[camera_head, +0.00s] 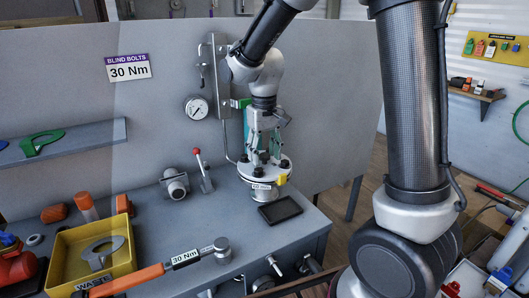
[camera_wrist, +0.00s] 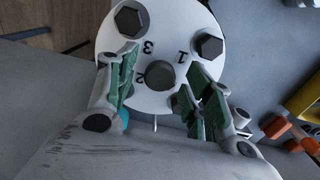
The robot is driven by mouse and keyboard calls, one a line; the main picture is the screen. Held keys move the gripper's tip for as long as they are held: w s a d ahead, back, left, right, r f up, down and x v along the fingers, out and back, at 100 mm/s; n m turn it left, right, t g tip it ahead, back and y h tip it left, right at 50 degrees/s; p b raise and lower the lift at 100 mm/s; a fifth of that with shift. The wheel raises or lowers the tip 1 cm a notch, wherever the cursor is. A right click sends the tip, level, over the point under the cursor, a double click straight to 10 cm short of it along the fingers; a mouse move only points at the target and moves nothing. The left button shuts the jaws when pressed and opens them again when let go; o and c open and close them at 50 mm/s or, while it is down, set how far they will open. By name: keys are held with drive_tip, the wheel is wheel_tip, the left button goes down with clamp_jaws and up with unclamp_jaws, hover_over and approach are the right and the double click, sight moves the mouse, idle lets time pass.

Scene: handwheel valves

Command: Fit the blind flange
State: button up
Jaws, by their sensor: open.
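The blind flange (camera_head: 262,174) is a white disc with dark bolts, seated at the right part of the grey bench. From above in the wrist view, the white disc (camera_wrist: 165,25) shows the numbers 1, 2 and 3, dark hex bolts (camera_wrist: 208,46) near its rim and a dark round knob (camera_wrist: 160,75) near the numbers. My gripper (camera_head: 262,157) points down just over the flange. In the wrist view, its green-padded fingers (camera_wrist: 163,72) are open and stand on either side of the knob; contact cannot be told. Nothing is held.
A torque wrench (camera_head: 160,268) with an orange handle lies at the bench front. A yellow waste bin (camera_head: 62,262) holds a grey piece. A black tray (camera_head: 280,210) lies before the flange. A red-handled lever (camera_head: 203,172) and pressure gauge (camera_head: 196,107) stand to the left.

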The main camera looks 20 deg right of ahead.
drive_tip(key=shift+r, duration=2.55)
wheel_tip(320, 180, up, 12)
drive_tip(key=shift+a, duration=0.1)
drive_tip(key=s+d+f+m+t, duration=0.1)
drive_tip(key=s+d+f+t, duration=0.1)
drive_tip(key=s+d, duration=0.5)
drive_tip(key=s+d+f+m+t, duration=0.1)
drive_tip(key=s+d+f+t, duration=0.1)
drive_tip(key=s+d, duration=0.6)
drive_tip(key=s+f, duration=0.1)
drive_tip(key=s, duration=0.6)
drive_tip(key=shift+f, duration=0.15)
